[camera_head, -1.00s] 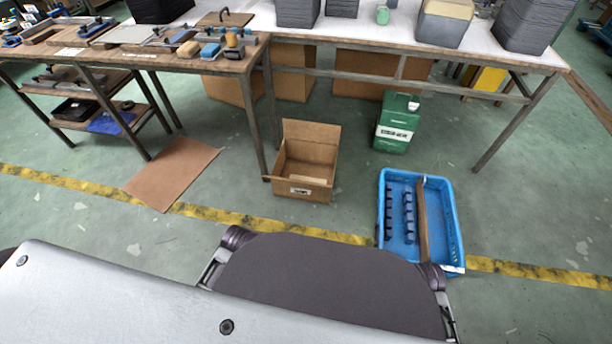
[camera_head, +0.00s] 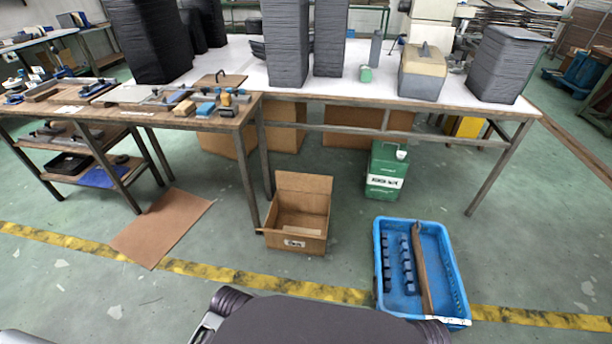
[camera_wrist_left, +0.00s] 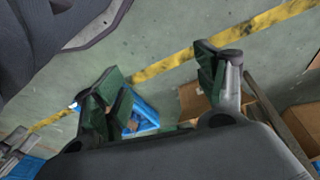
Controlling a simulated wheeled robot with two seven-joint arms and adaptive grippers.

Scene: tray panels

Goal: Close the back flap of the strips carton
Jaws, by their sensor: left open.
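The strips carton (camera_head: 298,240) is an open brown cardboard box with a label on its front, standing on the floor in the head view. Its back flap (camera_head: 304,182) stands up at the rear, and the carton's inside shows. In the left wrist view my left gripper (camera_wrist_left: 162,88) is open, with its fingers wide apart and nothing between them but floor. Brown cardboard (camera_wrist_left: 192,100), which looks like the carton, lies beyond the right finger, partly hidden by it. Neither gripper shows in the head view, and my right gripper is not seen.
A blue tray (camera_head: 460,292) with dark blocks and a brown divider sits to the right of the carton. A green canister (camera_head: 385,170) stands behind. A workbench leg (camera_head: 248,180) is close to the carton's left. A flat cardboard sheet (camera_head: 162,228) lies further left.

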